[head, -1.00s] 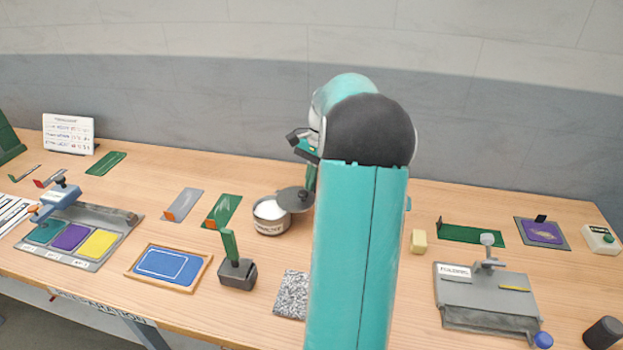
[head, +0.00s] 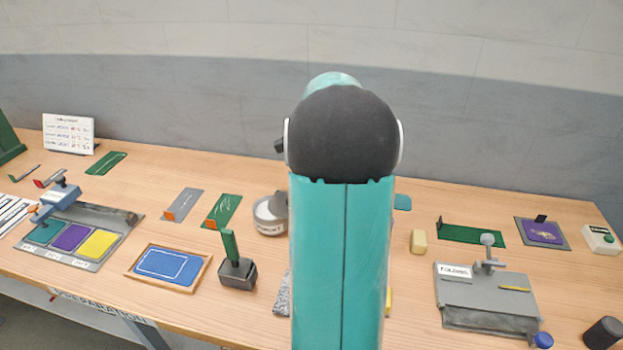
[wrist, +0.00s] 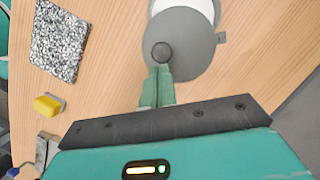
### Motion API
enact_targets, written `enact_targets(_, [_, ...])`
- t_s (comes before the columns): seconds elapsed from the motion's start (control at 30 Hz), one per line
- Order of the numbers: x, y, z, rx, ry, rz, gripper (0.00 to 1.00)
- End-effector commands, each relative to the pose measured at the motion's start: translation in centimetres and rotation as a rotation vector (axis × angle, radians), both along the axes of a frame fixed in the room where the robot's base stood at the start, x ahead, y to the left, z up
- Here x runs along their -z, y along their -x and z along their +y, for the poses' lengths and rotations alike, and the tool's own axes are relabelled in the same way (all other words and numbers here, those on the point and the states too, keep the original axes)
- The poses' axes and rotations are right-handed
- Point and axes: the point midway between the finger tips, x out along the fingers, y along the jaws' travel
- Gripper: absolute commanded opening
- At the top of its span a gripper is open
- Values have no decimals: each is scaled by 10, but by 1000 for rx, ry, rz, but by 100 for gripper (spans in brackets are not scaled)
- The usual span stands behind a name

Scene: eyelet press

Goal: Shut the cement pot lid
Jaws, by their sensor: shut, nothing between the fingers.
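The cement pot (head: 268,228) stands on the table left of my arm in the head view, with white contents showing. Its grey lid (head: 280,204) stands tilted up at the pot's right side, partly hidden by my arm. In the wrist view the round lid (wrist: 185,55) with its dark knob shows nearly face-on, and the white contents of the pot (wrist: 190,6) show beyond it at the top edge. My gripper (wrist: 160,72) is shut and empty, its green fingertips right at the knob; whether they touch it I cannot tell. The head view hides my gripper behind my arm.
A speckled square (wrist: 61,40) and a yellow block (wrist: 48,105) lie left in the wrist view. In the head view a dark block with a green handle (head: 237,265) stands near the pot, with a green card (head: 223,210) behind it.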

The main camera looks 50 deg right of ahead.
Motion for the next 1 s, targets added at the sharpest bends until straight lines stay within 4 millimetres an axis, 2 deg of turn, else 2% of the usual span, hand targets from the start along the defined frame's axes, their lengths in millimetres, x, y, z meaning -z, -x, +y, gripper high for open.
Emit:
enact_targets(0.4, [0, -1, 8, 0, 0, 0, 0])
enact_targets(1.0, [0, -4, 2, -1, 0, 1, 0])
